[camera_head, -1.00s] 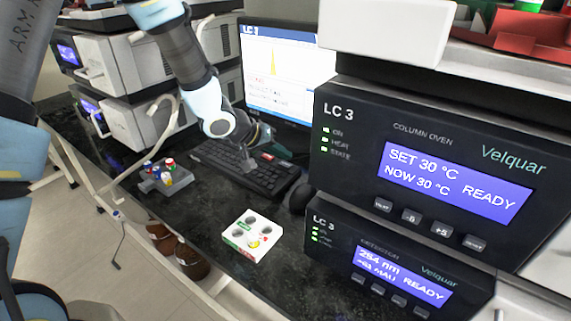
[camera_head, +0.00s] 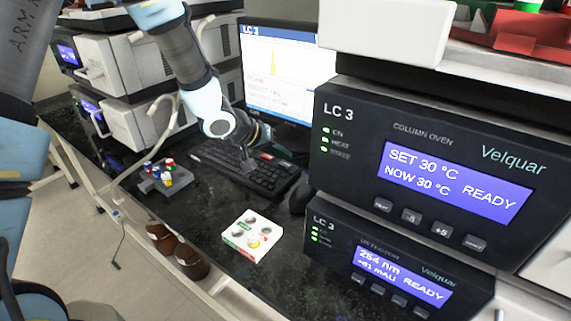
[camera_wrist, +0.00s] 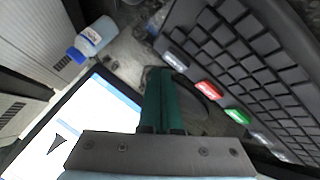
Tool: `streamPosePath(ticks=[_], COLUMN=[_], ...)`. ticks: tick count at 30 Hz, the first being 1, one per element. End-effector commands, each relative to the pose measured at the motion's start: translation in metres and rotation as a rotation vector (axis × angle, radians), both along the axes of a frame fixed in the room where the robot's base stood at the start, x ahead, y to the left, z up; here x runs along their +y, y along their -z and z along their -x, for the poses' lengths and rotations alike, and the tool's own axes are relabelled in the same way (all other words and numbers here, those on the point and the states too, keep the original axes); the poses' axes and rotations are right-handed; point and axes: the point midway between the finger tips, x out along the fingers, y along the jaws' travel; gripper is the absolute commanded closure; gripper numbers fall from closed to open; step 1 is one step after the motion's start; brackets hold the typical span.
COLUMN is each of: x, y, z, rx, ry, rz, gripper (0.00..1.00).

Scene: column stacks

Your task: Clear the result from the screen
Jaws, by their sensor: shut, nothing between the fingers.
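The LC 3 screen (camera_head: 285,75) stands behind the keyboard and shows a yellow peak on a chart with lines of text below it. Part of it also shows in the wrist view (camera_wrist: 88,125). The black keyboard (camera_head: 262,178) lies on the dark bench below it. In the wrist view its edge has a grey key, a red key (camera_wrist: 207,90) and a green key (camera_wrist: 238,116). My gripper (camera_wrist: 160,75) is shut and empty, with its teal fingers beside this row, left of the red key. Whether the fingertips touch anything cannot be told.
A column oven (camera_head: 430,150) and a detector (camera_head: 345,262) are stacked at right, both reading READY. A mouse (camera_head: 298,200) lies beside the keyboard. A blue-capped bottle (camera_wrist: 97,36) shows in the wrist view.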

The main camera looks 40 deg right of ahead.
Motion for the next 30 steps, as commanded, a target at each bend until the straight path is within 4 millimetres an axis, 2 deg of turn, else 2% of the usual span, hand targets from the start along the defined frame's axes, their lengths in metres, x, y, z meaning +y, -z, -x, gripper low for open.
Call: streamPosePath(ticks=[30], x=[0.0001], y=[0.0085], z=[0.0001], rx=[-0.001], ry=[-0.001], rz=[-0.001], gripper=[1.0])
